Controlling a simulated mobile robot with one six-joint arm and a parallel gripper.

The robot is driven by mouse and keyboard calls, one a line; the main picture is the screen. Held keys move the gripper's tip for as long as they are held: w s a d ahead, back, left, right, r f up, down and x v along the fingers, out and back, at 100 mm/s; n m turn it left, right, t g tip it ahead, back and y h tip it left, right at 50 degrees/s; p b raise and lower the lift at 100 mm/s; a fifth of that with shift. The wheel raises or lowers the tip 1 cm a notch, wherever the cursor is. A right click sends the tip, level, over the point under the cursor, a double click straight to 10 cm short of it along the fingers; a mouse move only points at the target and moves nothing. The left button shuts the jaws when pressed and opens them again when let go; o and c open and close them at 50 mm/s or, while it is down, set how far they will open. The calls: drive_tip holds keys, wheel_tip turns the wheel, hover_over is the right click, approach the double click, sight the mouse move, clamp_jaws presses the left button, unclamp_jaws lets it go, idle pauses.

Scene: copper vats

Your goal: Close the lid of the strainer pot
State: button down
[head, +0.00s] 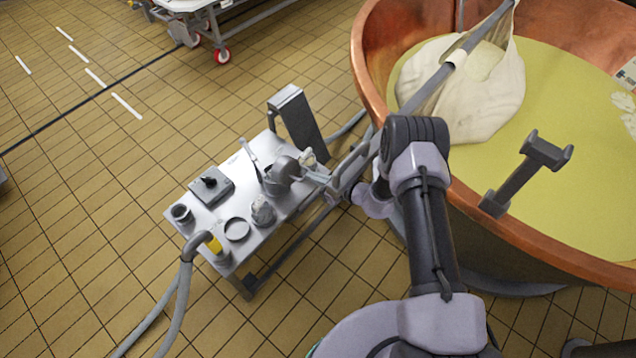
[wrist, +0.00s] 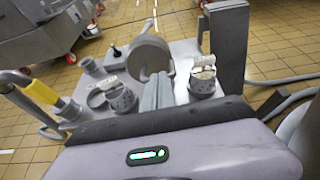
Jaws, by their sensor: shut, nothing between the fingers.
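The strainer pot (head: 275,187) stands on a small metal table, partly hidden by its lid and my gripper. Its round grey lid (head: 285,167) stands raised and tilted up. In the wrist view the lid (wrist: 148,56) is a grey disc facing me, just beyond the fingers, and the pot below is mostly hidden. My gripper (head: 312,174) reaches in from the right, its fingers close to the lid. In the wrist view my gripper (wrist: 160,84) is shut, with nothing held. I cannot tell whether the fingertips touch the lid.
The metal table (head: 212,219) also holds a box with a black knob (head: 211,186), a ring (head: 237,230) and small pots (head: 263,212). A tall grey box (head: 300,120) stands at its back. A hose (head: 187,265) runs at the left; a copper vat (head: 375,70) is at right.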

drive_tip(key=shift+w+a+r, duration=0.35)
drive_tip(key=shift+a+r, duration=0.15)
drive_tip(key=shift+r, duration=0.05)
